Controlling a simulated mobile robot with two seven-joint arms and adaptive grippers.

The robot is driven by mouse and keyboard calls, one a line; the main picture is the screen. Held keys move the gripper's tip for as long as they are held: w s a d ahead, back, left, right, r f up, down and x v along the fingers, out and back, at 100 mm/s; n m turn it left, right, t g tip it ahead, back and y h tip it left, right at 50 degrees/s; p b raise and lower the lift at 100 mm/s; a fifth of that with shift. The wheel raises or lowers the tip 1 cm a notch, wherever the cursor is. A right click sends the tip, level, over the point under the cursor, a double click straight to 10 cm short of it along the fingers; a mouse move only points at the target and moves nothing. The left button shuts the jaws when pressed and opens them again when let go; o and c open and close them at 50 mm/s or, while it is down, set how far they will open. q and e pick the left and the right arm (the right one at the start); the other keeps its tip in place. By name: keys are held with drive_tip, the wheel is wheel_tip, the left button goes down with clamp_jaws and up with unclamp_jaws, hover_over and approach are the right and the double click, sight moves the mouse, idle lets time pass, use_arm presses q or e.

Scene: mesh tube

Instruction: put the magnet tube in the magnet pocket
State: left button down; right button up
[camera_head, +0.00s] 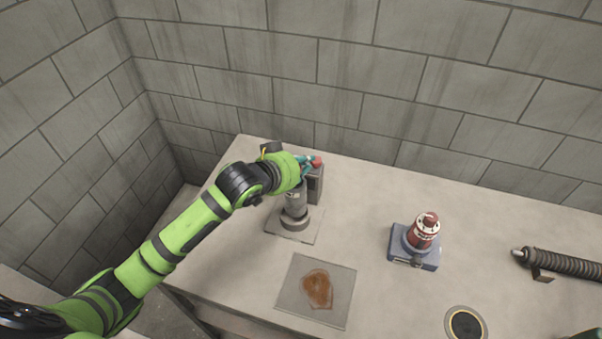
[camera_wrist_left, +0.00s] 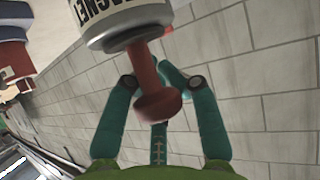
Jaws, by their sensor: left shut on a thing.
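I cannot tell which fixture is the magnet pocket. My right gripper is out of view.
A dark grey box (camera_head: 315,186) stands close behind the grey cylinder. A red tube (camera_head: 424,229) stands on a blue base (camera_head: 402,251). A brown-stained plate (camera_head: 338,281), a round dark disc (camera_head: 465,323) and a ribbed black rod (camera_head: 562,263) occupy the bench. The back right is clear.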

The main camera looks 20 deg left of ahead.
use_arm(q)
drive_tip(key=shift+a+f+p, duration=0.1)
drive_tip(key=shift+f+p, duration=0.35)
drive_tip(key=shift+f, duration=1.6)
drive_tip(key=shift+f, duration=0.2)
drive_tip(key=c, duration=1)
unclamp_jaws()
drive_tip(key=b+v, duration=0.1)
drive_tip(key=v, duration=1.1)
drive_tip(key=shift+r, duration=0.1)
